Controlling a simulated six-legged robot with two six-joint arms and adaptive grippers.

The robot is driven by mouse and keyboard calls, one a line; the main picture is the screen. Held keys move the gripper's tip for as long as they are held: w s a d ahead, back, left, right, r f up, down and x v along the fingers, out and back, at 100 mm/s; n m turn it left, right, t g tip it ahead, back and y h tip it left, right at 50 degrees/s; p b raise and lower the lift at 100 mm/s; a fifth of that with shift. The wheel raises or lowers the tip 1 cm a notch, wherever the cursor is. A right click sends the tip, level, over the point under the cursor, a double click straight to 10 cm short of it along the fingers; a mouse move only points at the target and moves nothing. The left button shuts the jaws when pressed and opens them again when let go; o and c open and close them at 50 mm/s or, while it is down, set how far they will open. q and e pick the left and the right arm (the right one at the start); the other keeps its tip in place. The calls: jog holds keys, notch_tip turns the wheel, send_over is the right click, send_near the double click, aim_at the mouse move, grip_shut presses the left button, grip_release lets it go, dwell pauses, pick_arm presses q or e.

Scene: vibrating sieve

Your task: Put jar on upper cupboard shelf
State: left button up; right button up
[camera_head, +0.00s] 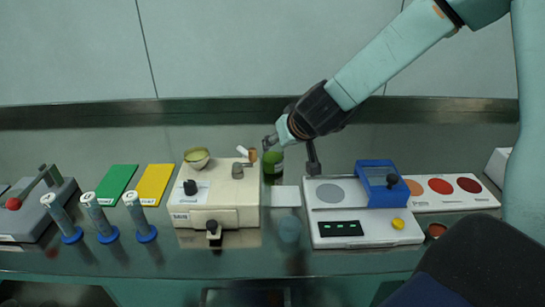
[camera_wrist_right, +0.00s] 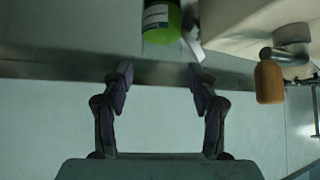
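A green jar (camera_head: 273,166) stands on the metal bench behind the gap between the cream sieve machine and the white scale. In the right wrist view the green jar (camera_wrist_right: 161,22) with its white label shows past my fingertips, partly cut off by the frame edge. My right gripper (camera_head: 273,141) is just above and beside the jar in the head view. In the right wrist view my right gripper (camera_wrist_right: 158,72) is open and empty, with the jar apart from its fingers. My left gripper is not in view. No cupboard shelf can be made out.
The cream sieve machine (camera_head: 215,205) stands left of the jar, with a bowl (camera_head: 197,158) on top. The white scale (camera_head: 362,230) with a blue box (camera_head: 382,183) stands right.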

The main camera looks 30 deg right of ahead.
aim_at(279, 161)
jog(key=n+t+y+p, duration=0.1)
jog(key=s+d+f+n+t+y+p, duration=0.1)
jog(key=t, duration=0.1)
jog(key=s+f+n+t+y+p, duration=0.1)
jog(key=n, duration=0.1)
jog(key=shift+d+t+y+p, duration=0.3)
jog(key=shift+d+y+p, duration=0.1)
jog(key=shift+w+f+b, duration=0.2)
jog(key=shift+w+b, duration=0.25)
jog(key=shift+b, duration=0.2)
jog(key=shift+w+a+b, duration=0.1)
jog(key=shift+w+b, duration=0.1)
jog(key=shift+b, duration=0.1)
jog(key=w+b, duration=0.1)
jog(key=w+f+b, duration=0.1)
jog(key=b, duration=0.1)
jog(key=shift+a+f, duration=0.2)
jog(key=shift+f, duration=0.05)
jog(key=shift+w+a+f+b, duration=0.15)
jog(key=shift+w+f+b, duration=0.2)
jog(key=shift+w+b, duration=0.3)
jog(key=shift+w+a+b, duration=0.1)
jog(key=shift+w+b, duration=0.3)
jog(key=shift+w, duration=0.15)
